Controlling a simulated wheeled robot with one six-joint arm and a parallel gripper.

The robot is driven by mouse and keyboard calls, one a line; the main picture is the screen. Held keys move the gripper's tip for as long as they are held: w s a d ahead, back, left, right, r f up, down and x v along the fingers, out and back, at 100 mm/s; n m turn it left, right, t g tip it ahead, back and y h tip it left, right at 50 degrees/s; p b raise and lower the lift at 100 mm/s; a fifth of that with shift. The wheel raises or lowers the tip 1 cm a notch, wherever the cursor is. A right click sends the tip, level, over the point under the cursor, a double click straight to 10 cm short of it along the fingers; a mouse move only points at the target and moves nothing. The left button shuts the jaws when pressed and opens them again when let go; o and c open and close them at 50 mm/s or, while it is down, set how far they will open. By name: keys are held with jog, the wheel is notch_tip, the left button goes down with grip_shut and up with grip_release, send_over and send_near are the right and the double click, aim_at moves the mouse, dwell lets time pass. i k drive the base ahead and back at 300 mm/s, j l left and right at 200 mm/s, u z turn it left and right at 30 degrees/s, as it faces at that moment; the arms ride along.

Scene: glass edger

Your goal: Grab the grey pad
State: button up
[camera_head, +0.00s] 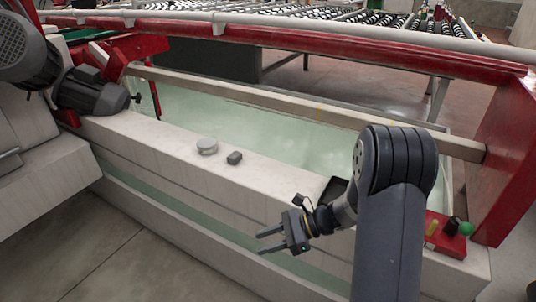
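A small dark grey block (234,158), which may be the grey pad, lies on the pale ledge of the machine near the middle of the view. A light grey round object (207,146) sits just left of it on the same ledge, apart from it. My gripper (264,241) is below and in front of the ledge, to the right of both objects, pointing left. Its two fingers are apart with nothing between them.
The pale ledge (150,128) borders a trough of greenish liquid (290,130). A dark tray (333,190) is partly behind my arm. Motors (92,92) stand at left.

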aim_at(234, 157)
jog(key=i+j+z, duration=0.2)
jog(key=z, duration=0.15)
jog(key=i+j+z, duration=0.1)
jog(key=j+z, duration=0.3)
jog(key=i+j+z, duration=0.15)
jog(key=z, duration=0.2)
jog(key=i+j, duration=0.1)
jog(key=j, duration=0.4)
jog(key=j+z, duration=0.1)
jog(key=j, duration=0.4)
jog(key=i+j, duration=0.15)
jog(key=j, duration=0.35)
